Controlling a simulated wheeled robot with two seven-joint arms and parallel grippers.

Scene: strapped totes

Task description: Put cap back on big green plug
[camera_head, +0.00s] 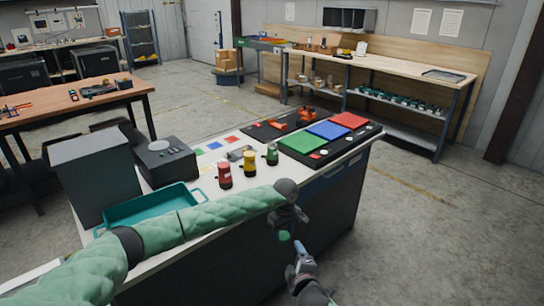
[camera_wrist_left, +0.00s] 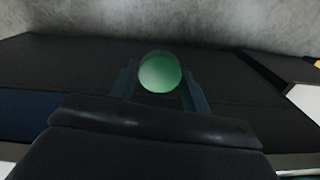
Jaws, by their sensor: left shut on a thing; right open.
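My left gripper (camera_head: 286,228) hangs in front of the table's front edge, pointing down. It is shut on a round green cap (camera_head: 284,237), which also shows between the two fingers in the left wrist view (camera_wrist_left: 160,73). My right gripper (camera_head: 299,248) is open, just below and to the right of the cap; I see no thing in it. A green plug (camera_head: 272,155) with a dark lower part stands upright on the table, behind my left gripper and apart from it. Its top is too small to make out.
A yellow plug (camera_head: 250,163) and a red plug (camera_head: 225,176) stand left of the green one on the white table (camera_head: 205,212). A teal tray (camera_head: 150,205) and a dark box lie further left. A black board (camera_head: 345,147) with coloured panels is at right.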

